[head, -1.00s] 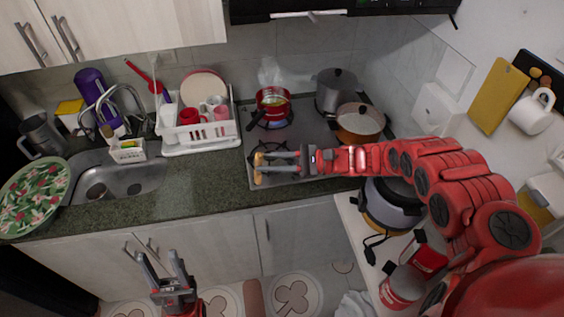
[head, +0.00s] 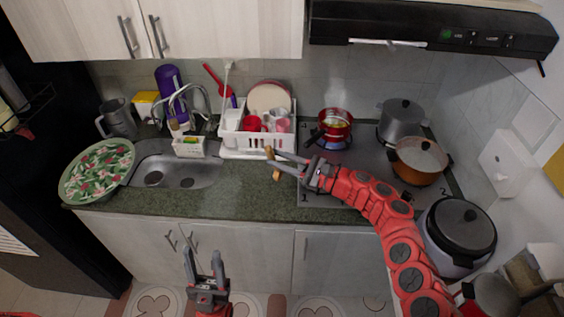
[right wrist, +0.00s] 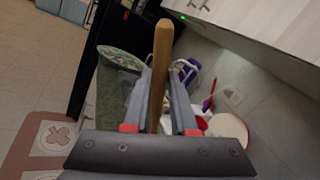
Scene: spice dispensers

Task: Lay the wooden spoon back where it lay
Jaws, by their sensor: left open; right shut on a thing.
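My right gripper (head: 272,159) is shut on the wooden spoon (head: 277,174). It holds the spoon in the air over the counter, just left of the stove and in front of the dish rack. The fingers hide the middle of the spoon in the head view. In the right wrist view the spoon's brown stick-like part (right wrist: 162,65) stands between the two fingers; its other end is hidden behind the gripper. My left gripper (head: 204,262) is open and empty, low in front of the cabinet doors.
The dark green counter (head: 235,195) is clear below the spoon. A white dish rack (head: 258,145) with cups stands behind. The sink (head: 195,175) lies left.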

